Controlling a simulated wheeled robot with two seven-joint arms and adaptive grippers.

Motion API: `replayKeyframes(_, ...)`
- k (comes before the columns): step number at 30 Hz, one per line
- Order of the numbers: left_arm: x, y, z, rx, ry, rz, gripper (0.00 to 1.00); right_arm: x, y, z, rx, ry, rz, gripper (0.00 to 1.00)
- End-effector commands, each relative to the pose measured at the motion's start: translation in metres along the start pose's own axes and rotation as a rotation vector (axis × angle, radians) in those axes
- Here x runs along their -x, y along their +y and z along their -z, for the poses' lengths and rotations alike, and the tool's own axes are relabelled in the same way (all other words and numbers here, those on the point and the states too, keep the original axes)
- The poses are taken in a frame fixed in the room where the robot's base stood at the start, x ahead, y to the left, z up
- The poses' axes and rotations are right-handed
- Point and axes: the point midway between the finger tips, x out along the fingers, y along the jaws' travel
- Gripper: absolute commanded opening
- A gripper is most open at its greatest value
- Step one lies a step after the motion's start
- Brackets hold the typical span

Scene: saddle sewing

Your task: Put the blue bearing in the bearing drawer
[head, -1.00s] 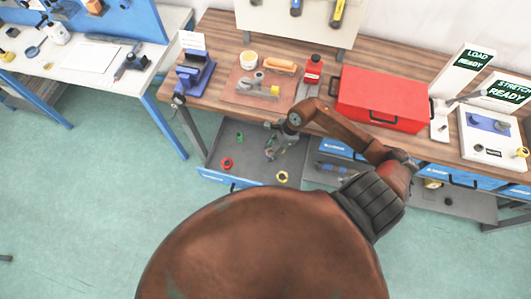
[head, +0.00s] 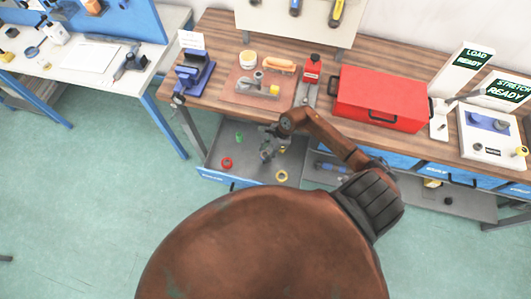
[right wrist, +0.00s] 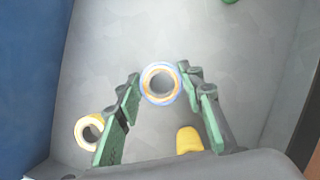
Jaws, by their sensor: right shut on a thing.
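The bearing drawer (head: 213,158) is pulled open below the wooden bench, its grey floor showing. My right gripper (head: 266,154) is over the inside of this drawer. In the right wrist view its green fingers (right wrist: 160,88) are shut on a blue-rimmed ring, the blue bearing (right wrist: 161,84), with a pale orange inner band. The drawer floor shows beneath it, and I cannot tell the height of the bearing above it. The bearing cannot be made out in the head view. My left gripper is not in view.
In the drawer lie a red ring (head: 226,163), a green piece (head: 239,138) and a yellow ring (head: 281,176). A yellow piece (right wrist: 188,140) lies close to the fingers. A red toolbox (head: 382,98) and a blue fixture (head: 194,74) stand on the bench above.

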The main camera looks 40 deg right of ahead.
Motion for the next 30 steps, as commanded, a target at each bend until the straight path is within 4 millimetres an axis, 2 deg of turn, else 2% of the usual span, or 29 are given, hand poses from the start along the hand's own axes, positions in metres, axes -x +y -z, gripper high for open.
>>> replayKeyframes(11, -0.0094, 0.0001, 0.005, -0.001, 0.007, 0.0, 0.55, -0.0085, 0.0001, 0.0032, 0.0, 0.0, 0.0, 0.07)
replayKeyframes(12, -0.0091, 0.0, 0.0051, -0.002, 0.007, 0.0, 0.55, -0.0086, 0.0004, 0.0034, 0.0, 0.0, -0.001, 0.36)
replayKeyframes(20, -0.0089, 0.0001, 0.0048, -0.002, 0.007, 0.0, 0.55, -0.0086, 0.0007, 0.0035, -0.001, 0.0, -0.002, 0.53)
replayKeyframes(30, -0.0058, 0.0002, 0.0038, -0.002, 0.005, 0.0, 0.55, -0.0053, 0.0005, 0.0016, -0.001, -0.001, -0.001, 0.53)
